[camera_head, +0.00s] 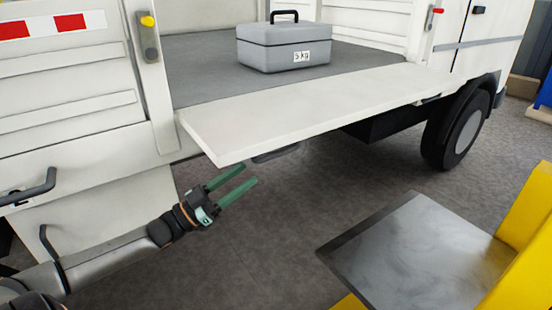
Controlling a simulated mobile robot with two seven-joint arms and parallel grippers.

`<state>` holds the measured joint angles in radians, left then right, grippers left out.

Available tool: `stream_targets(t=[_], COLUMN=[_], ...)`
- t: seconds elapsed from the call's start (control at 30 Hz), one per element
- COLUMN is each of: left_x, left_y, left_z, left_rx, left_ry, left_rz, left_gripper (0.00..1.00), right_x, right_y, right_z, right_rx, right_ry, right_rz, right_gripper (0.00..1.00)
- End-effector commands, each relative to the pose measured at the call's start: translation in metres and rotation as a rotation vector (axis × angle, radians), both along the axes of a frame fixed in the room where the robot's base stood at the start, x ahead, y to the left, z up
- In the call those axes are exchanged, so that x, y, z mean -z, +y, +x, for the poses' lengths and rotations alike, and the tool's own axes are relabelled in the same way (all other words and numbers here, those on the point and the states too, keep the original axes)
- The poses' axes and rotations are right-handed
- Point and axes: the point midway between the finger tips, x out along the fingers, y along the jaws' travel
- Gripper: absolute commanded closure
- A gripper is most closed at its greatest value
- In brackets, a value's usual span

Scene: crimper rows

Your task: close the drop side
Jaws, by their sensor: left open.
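The drop side (300,112) is a long white panel on the side of a white truck. It is folded down and sticks out roughly level with the grey load bed (200,75). My left gripper (247,178) has two green fingers spread apart with nothing between them. It is below and in front of the panel's near left corner, and the fingers look clear of the panel. A post with a yellow-knobbed latch (149,38) stands left of the opening. A red-tipped latch (433,17) is on the right post. My right gripper is not in view.
A grey case labelled 5 kg (283,47) stands on the load bed behind the panel. A dark metal plate (415,255) with yellow sides is at the lower right. A truck wheel (462,130) is at right. Grey floor between is clear.

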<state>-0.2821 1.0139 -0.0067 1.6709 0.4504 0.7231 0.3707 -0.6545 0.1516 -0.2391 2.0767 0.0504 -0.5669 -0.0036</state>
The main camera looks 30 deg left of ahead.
Motion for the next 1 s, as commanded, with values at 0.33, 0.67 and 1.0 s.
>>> stream_targets(t=[0.33, 0.67, 1.0], left_x=[-0.018, -0.032, -0.037], left_y=[-0.021, -0.037, -0.042], left_z=[0.041, 0.072, 0.083], left_rx=[0.0, -0.001, -0.001], left_ry=[-0.003, 0.0, 0.003], left_rz=[0.0, 0.0, 0.001], left_gripper=[0.5, 0.5, 0.5], right_x=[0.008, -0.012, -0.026], right_y=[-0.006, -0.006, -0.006], right_z=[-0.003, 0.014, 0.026], right_rx=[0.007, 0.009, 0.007], right_ry=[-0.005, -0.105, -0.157], right_rz=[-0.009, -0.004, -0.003], right_gripper=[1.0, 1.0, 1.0])
